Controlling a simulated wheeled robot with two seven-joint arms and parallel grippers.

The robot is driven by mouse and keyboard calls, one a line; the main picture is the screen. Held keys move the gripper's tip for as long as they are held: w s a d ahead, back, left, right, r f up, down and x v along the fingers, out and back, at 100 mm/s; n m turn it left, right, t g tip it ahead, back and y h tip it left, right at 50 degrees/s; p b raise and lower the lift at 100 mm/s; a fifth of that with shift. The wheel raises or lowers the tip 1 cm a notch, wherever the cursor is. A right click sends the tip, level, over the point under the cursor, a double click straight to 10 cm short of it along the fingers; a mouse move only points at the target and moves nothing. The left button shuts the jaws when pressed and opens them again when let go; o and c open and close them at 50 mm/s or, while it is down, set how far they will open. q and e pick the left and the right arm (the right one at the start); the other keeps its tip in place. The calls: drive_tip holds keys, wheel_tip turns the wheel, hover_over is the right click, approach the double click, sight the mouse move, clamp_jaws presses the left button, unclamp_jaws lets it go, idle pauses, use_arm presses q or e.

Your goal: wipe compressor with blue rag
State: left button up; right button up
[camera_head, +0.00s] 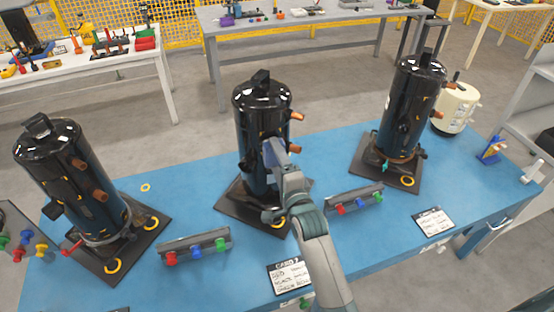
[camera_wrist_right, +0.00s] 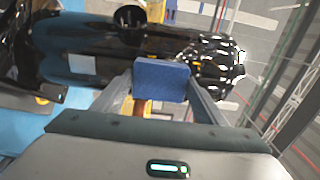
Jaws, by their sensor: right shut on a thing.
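Three black cylindrical compressors stand on a blue table: a left one (camera_head: 68,175), a middle one (camera_head: 250,120) and a right one (camera_head: 408,105). My right gripper (camera_head: 271,152) is at the side of the middle compressor. In the right wrist view its fingers (camera_wrist_right: 162,92) are shut on a blue rag (camera_wrist_right: 162,80), a small block-like pad. The rag is in front of the black compressor body (camera_wrist_right: 85,45), very close to it; I cannot tell whether it touches. My left gripper is out of view.
Each compressor stands on a dark base plate. Grey holders with coloured parts, one on the left (camera_head: 196,246) and one on the right (camera_head: 354,198), lie between the plates. A cream canister (camera_head: 455,108) stands at the back right. Written cards (camera_head: 433,221) lie near the front edge.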

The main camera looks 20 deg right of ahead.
drive_tip(key=shift+w, duration=0.35)
drive_tip(key=shift+r, duration=0.15)
wheel_tip(320, 180, up, 4)
drive_tip(key=p, duration=0.4)
drive_tip(key=shift+s, duration=0.15)
idle(0.5)
drive_tip(key=shift+f+b, duration=1)
drive_tip(key=shift+f, duration=1.15)
